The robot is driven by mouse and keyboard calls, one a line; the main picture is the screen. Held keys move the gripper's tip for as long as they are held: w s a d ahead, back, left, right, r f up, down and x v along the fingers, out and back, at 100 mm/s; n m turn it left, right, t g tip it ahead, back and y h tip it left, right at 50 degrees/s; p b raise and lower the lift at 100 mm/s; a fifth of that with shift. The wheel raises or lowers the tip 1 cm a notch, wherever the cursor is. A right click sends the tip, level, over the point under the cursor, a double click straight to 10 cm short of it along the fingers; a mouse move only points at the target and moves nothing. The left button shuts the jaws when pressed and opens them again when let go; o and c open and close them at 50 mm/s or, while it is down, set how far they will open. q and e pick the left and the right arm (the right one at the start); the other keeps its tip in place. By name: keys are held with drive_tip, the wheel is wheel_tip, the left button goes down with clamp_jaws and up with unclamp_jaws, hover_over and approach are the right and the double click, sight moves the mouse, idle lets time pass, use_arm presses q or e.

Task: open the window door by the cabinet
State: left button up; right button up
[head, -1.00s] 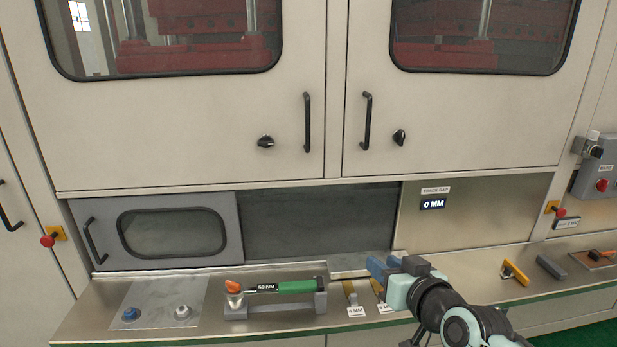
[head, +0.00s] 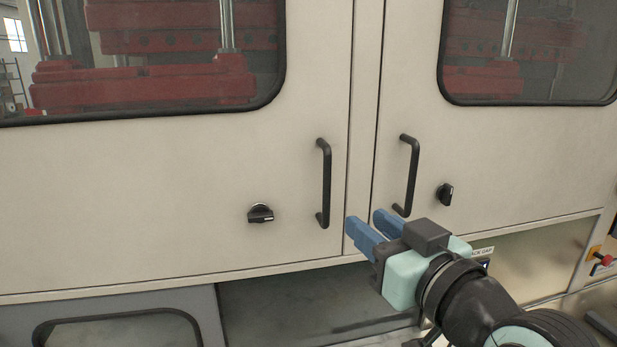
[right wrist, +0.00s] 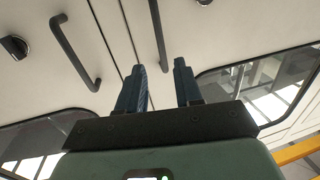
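Two cream cabinet doors with dark-framed windows meet at a vertical seam: the left door (head: 150,200) and the right door (head: 490,165). The left door's black bar handle (head: 325,185) is upright and also shows in the right wrist view (right wrist: 75,55). My right gripper (head: 366,218) is open and empty, below and between the handles, with blue fingers apart. It touches neither handle as far as I can see. My left gripper is out of view.
Black knobs sit beside the handles, one on the left door (head: 260,213) and one on the right (head: 445,194). A grey sliding panel with a small window (head: 120,335) is below. A red button (head: 607,260) is at far right.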

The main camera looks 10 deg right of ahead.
sight(329, 192)
drive_tip(key=p+x, duration=0.3)
drive_tip(key=x, duration=0.4)
drive_tip(key=shift+w+r, duration=0.2)
drive_tip(key=shift+w, duration=0.15)
drive_tip(key=p+x, duration=0.3)
drive_tip(key=x, duration=0.1)
drive_tip(key=shift+w+a+p, duration=0.15)
drive_tip(key=shift+w+p, duration=0.1)
drive_tip(key=shift+p, duration=0.1)
drive_tip(key=shift+w+a+f+p, duration=0.15)
drive_tip(key=shift+w+p, duration=0.15)
drive_tip(key=shift+w, duration=0.2)
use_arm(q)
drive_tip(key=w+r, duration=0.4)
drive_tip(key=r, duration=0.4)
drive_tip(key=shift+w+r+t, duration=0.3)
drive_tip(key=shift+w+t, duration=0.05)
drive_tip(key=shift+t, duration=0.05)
use_arm(e)
drive_tip(key=shift+s, duration=0.1)
drive_tip(key=shift+c, duration=0.7)
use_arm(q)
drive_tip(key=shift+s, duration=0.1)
use_arm(e)
clamp_jaws()
